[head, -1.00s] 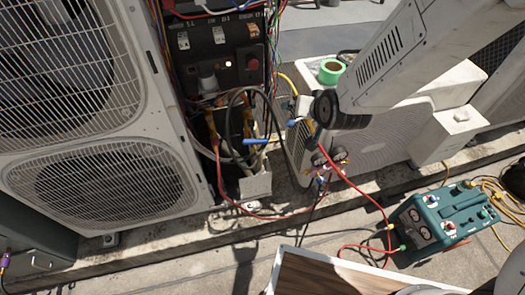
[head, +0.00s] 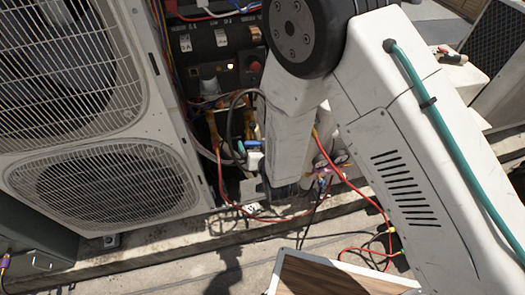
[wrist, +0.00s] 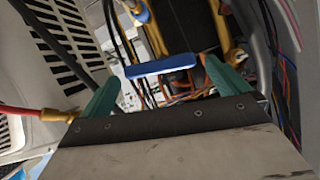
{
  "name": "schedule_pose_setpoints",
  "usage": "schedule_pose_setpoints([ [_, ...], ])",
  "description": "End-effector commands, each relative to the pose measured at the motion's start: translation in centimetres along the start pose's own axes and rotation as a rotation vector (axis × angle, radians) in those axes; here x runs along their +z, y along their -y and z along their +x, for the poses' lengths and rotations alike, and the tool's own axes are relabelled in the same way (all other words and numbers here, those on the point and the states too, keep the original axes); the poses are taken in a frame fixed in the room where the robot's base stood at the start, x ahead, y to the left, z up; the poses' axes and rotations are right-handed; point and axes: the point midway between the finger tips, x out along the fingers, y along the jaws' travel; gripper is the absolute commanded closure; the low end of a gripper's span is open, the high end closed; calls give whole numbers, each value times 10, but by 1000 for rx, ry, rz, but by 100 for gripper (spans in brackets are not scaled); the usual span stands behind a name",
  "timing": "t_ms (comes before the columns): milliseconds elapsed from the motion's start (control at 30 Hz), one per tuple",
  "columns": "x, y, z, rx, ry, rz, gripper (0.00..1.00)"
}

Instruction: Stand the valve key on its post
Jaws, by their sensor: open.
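A blue bar (wrist: 162,66), which looks like the handle of the valve key, lies crosswise in the wrist view. My gripper (wrist: 161,72) has its two green fingers spread wide, one toward each end of the bar. Whether the fingers touch the bar I cannot tell. In the head view a small blue piece (head: 241,148) shows beside black hoses, left of my arm, which hides most of that spot and my gripper. I cannot make out the post in either view.
A large condenser (head: 100,185) with fan grilles stands at left. An open electrical box (head: 222,45) with loose wires is behind. A red hose (head: 355,180) and cables cross the area. A wood-topped surface (head: 330,280) is at the bottom front.

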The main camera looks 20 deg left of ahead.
Motion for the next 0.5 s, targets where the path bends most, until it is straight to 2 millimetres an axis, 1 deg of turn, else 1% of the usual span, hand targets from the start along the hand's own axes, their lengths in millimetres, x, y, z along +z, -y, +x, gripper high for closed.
schedule_pose_setpoints([
  [33, 0, 0, 8, 0, -2, 1, 0],
  [100, 0, 0, 16, 0, -1, 0, 0],
  [200, 0, 0, 24, 0, 0, 0, 0],
  [300, -1, 0, 28, 0, -1, 0, 0],
  [500, 0, 0, 28, 0, 0, 0, 0],
])
